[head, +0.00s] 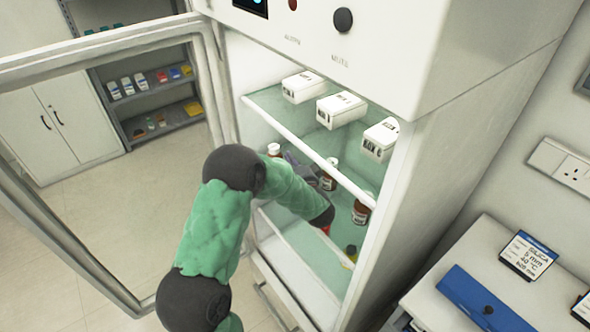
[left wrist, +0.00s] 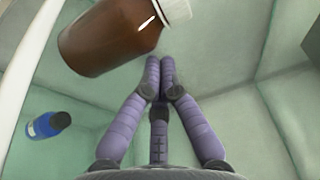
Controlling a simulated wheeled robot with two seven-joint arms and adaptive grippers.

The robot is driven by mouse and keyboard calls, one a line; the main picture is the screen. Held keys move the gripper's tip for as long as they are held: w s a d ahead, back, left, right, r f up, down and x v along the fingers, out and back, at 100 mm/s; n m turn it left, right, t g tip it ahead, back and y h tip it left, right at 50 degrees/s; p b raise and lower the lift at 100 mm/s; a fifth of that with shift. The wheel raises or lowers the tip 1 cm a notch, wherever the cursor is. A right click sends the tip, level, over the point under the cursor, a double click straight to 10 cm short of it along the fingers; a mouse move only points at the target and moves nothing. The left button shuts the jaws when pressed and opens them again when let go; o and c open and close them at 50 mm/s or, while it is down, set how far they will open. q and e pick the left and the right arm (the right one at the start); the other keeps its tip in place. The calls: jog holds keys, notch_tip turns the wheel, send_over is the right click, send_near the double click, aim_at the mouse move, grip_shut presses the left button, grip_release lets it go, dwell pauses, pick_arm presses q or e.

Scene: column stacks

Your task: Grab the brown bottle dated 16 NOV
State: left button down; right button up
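Inside the open cabinet, brown bottles with white labels stand on the middle shelf in the head view: one at the back left with a white cap (head: 273,150), a middle one (head: 330,174) and a right one (head: 362,208). The label dates are too small to read. My left gripper (head: 297,163) reaches in over that shelf, partly hidden by its own arm. In the left wrist view its purple fingers (left wrist: 160,64) meet at the tips, with nothing seen between them. A white-capped brown bottle (left wrist: 110,35) lies just beyond and left of the tips. My right gripper is out of view.
Three white boxes (head: 341,108) stand on the shelf above. The cabinet door (head: 95,43) stands open at left. A side table with a blue case (head: 480,302) is at right.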

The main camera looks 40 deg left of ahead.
pick_arm(q)
jog(key=shift+x, duration=0.95)
jog(key=shift+s+d+r+p, duration=0.15)
jog(key=shift+s+p, duration=0.45)
jog(key=shift+s, duration=0.9)
jog(key=shift+w, duration=0.1)
jog(key=shift+d+f, duration=0.1)
jog(key=shift+f, duration=0.15)
